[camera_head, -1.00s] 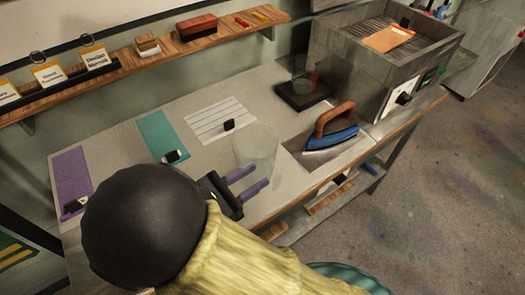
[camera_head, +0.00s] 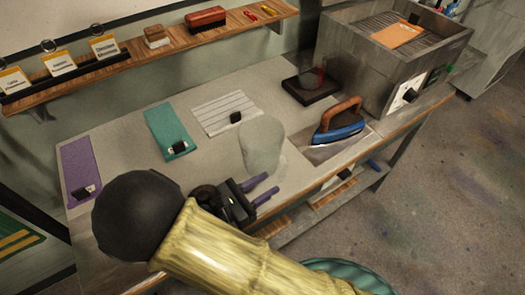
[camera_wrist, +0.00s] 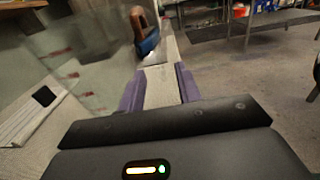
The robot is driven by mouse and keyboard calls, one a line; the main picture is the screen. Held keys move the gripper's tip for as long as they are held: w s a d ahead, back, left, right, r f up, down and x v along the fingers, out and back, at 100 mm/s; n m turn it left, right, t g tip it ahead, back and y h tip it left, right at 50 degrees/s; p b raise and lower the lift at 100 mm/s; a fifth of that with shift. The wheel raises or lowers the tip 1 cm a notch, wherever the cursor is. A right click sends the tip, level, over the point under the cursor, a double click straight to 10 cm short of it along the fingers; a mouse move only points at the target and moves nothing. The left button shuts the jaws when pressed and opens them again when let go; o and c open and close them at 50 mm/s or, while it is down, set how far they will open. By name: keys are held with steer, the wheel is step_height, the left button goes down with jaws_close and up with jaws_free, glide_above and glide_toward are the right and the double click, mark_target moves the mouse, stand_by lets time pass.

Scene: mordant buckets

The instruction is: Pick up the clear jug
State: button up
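A clear jug (camera_head: 262,148), pale and see-through, stands upright on the grey worktop (camera_head: 110,135) near its front edge. My gripper (camera_head: 268,188) is on the near side of the jug, toward the table's front edge. Its two purple fingers are apart with nothing between them, and they point right in the head view. The fingers (camera_wrist: 158,88) also show spread in the wrist view. There, a see-through shape with red marks (camera_wrist: 85,75) on the left looks like the jug, close and blurred. I cannot tell the exact gap between fingers and jug.
An iron with a brown handle (camera_head: 340,120) stands right of the jug. A dark plate (camera_head: 311,86) bears a smaller clear vessel. A striped cloth (camera_head: 222,114), a teal cloth (camera_head: 166,130) and a purple cloth (camera_head: 82,170) lie left. A grey box (camera_head: 400,60) stands at the back right.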

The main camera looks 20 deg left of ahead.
mark_target(282, 181)
steer(key=shift+w+d, duration=0.25)
steer(key=shift+w, duration=0.05)
steer(key=shift+x, duration=2.75)
steer(key=shift+s+a, duration=0.1)
steer(key=shift+s, duration=0.05)
steer(key=shift+s+a, duration=0.1)
jaws_close()
